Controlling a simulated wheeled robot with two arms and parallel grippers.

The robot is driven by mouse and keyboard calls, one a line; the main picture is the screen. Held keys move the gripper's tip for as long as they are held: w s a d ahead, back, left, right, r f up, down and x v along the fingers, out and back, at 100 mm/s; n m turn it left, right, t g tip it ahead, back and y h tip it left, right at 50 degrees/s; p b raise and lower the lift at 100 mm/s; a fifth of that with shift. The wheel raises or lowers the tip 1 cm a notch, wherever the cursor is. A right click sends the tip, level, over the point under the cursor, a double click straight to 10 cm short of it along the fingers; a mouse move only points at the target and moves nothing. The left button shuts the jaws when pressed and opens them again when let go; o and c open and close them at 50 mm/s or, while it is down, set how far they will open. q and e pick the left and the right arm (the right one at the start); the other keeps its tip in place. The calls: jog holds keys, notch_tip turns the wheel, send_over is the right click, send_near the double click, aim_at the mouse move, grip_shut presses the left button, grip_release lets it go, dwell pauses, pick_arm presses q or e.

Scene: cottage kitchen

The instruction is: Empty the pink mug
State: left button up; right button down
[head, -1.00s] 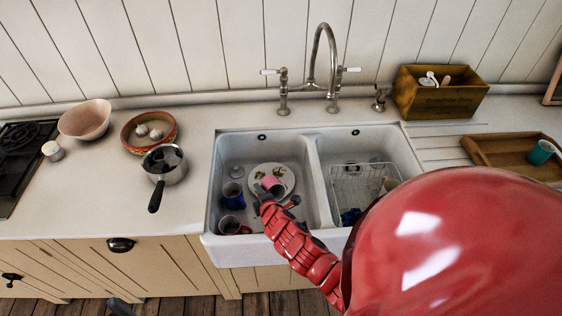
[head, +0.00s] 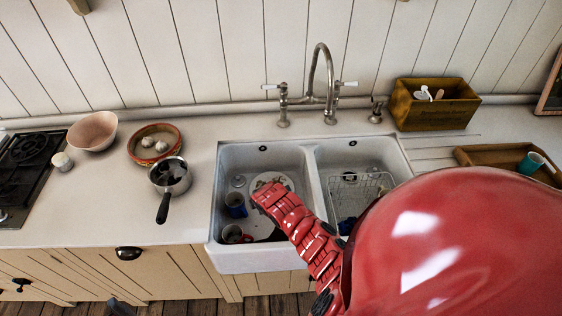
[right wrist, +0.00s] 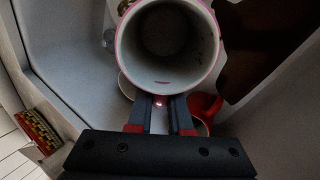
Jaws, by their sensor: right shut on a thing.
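The pink mug (right wrist: 212,62) is in my right gripper (right wrist: 168,112) in the right wrist view. Its open mouth faces the wrist camera, with a thin pink rim around a pale inside. The bottom of the inside is dark, with a small pink mark on the near wall. I cannot tell whether anything is in it. My left gripper is out of view.
A wire rack (head: 352,190) stands in the right basin. The tap (head: 329,85) stands behind. A saucepan (head: 169,176) is on the left counter.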

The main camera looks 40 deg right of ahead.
jog(key=w+g+b, duration=0.1)
jog(key=g+b, duration=0.1)
jog(key=b, duration=0.4)
jog(key=w+f+g+y+b, duration=0.1)
jog(key=b, duration=0.6)
jog(key=w+f+g+b, duration=0.1)
jog(key=g+b, duration=0.1)
jog(key=b, duration=0.4)
jog(key=shift+d+g+b, duration=0.3)
